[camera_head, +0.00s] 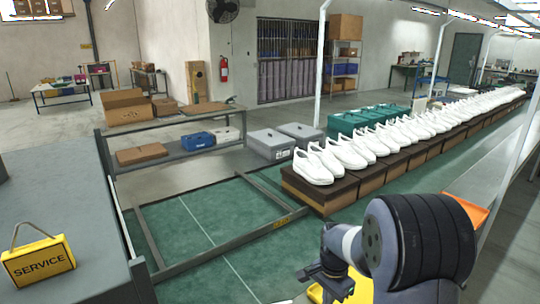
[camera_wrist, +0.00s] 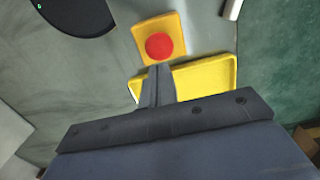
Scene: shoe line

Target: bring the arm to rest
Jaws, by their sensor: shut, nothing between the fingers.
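My gripper (camera_head: 322,272) is low at the right of the head view, in front of my dark arm. In the wrist view its fingers (camera_wrist: 157,72) are together with nothing between them. They point toward a yellow tray (camera_wrist: 206,75) and a yellow-orange block with a round red button (camera_wrist: 159,46). I cannot tell whether the fingertips touch either. My wrist hides part of the tray.
A grey surface at the left bears a yellow SERVICE sign (camera_head: 39,261). Several white shoes (camera_head: 312,167) stand in a row on brown boxes. A metal frame (camera_head: 205,255) lies around green floor. Grey bins (camera_head: 270,143) stand behind.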

